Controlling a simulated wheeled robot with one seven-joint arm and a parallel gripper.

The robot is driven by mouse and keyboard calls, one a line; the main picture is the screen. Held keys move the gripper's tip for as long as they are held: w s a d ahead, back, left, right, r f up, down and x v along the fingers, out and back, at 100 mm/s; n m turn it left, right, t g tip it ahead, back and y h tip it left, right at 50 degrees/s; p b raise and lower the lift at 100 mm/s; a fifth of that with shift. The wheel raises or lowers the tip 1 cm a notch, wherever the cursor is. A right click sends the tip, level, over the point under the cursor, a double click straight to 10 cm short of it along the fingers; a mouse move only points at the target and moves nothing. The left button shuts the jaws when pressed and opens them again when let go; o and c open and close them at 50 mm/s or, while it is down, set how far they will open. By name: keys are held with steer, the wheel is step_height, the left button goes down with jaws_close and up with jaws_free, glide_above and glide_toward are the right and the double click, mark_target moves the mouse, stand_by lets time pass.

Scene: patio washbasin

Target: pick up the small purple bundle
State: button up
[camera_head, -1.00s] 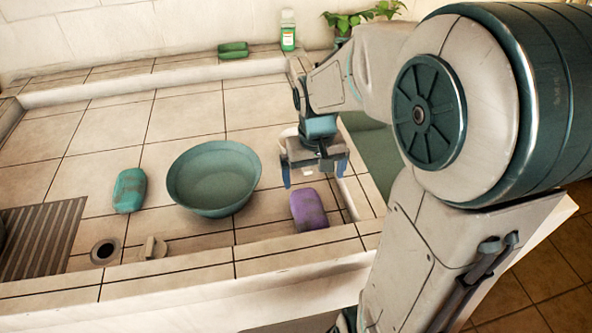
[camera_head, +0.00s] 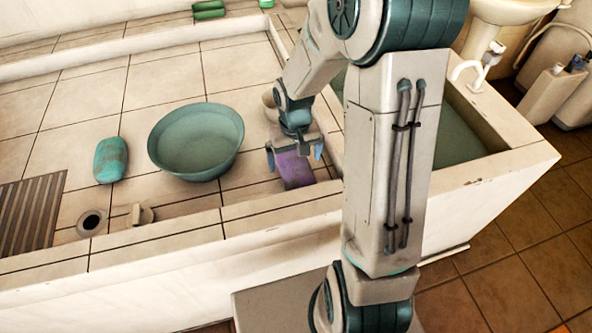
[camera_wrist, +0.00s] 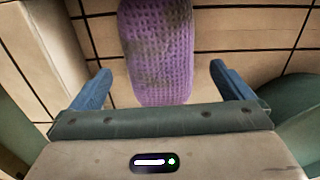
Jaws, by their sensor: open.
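The small purple bundle (camera_head: 294,171) lies on the tiled counter, right of the green bowl and close to the basin wall. In the wrist view it is a purple, woven-textured bundle (camera_wrist: 158,50) with dark stains, its upper end cut off by the frame. My gripper (camera_head: 294,157) is over the bundle and hides part of it in the head view. In the wrist view my gripper (camera_wrist: 160,88) is open, with one blue finger on each side of the bundle's near end and a gap on both sides. I cannot tell the height between fingertips and bundle.
A green bowl (camera_head: 196,142) stands left of the bundle. A teal bundle (camera_head: 111,160) lies further left, near a drain hole (camera_head: 91,222) and a small pale fitting (camera_head: 134,214). A raised ledge (camera_head: 170,237) runs along the counter's front. Bare tiles (camera_head: 60,105) lie behind.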

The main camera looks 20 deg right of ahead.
mark_target(295, 165)
step_height(295, 165, down, 4)
steer(key=shift+d+f, duration=0.1)
steer(key=shift+f, duration=0.15)
steer(key=c, duration=1.1)
steer(key=shift+o, duration=0.2)
